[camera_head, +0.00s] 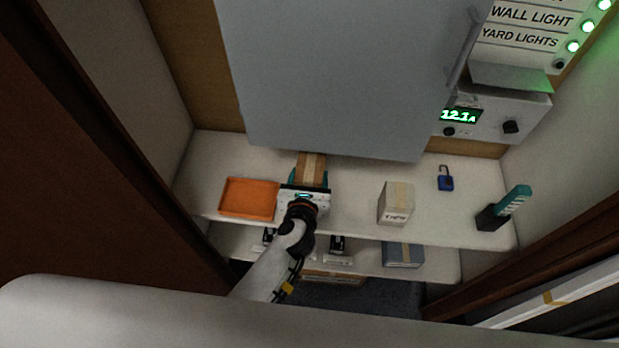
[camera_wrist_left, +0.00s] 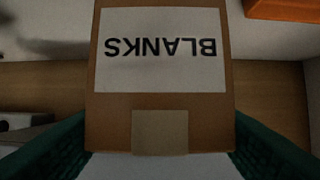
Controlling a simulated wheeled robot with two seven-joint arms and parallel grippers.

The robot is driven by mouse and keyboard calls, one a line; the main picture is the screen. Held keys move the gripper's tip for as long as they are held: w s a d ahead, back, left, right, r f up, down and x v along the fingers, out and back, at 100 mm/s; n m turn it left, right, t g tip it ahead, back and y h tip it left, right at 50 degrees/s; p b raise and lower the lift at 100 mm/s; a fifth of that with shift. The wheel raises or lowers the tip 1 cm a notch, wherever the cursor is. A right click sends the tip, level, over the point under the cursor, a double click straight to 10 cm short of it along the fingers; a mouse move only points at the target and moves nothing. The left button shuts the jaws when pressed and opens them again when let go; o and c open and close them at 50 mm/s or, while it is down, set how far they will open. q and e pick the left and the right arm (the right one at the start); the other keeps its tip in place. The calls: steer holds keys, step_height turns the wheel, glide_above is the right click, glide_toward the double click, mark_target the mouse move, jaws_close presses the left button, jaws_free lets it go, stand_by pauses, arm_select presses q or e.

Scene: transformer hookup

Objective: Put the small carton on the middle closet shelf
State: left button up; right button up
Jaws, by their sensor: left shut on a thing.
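The small brown carton (camera_head: 312,166) has a pale tape strip on top. In the left wrist view, the carton (camera_wrist_left: 160,105) shows a white label reading "BLANKS" upside down. My left gripper (camera_head: 309,181) is shut on it, with a teal finger on each side. The carton is over the back part of the upper of two visible white closet shelves (camera_head: 352,205), below the big grey panel. I cannot tell whether it touches the shelf. My right gripper is not in view.
On the same shelf are an orange tray (camera_head: 249,198) to the left, a pale box (camera_head: 396,203), a blue padlock (camera_head: 445,179) and a teal-handled thing (camera_head: 505,208) to the right. A grey cabinet door (camera_head: 345,75) hangs above. A lower shelf holds a blue-grey box (camera_head: 403,254).

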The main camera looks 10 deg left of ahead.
arm_select(q)
steer(key=shift+w, duration=0.45)
steer(key=shift+w+f+b, duration=0.1)
steer(key=shift+f+b, duration=0.25)
steer(key=shift+f, duration=1.4)
steer(key=shift+f, duration=0.2)
steer(key=o, duration=1.1)
steer(key=shift+c, duration=0.2)
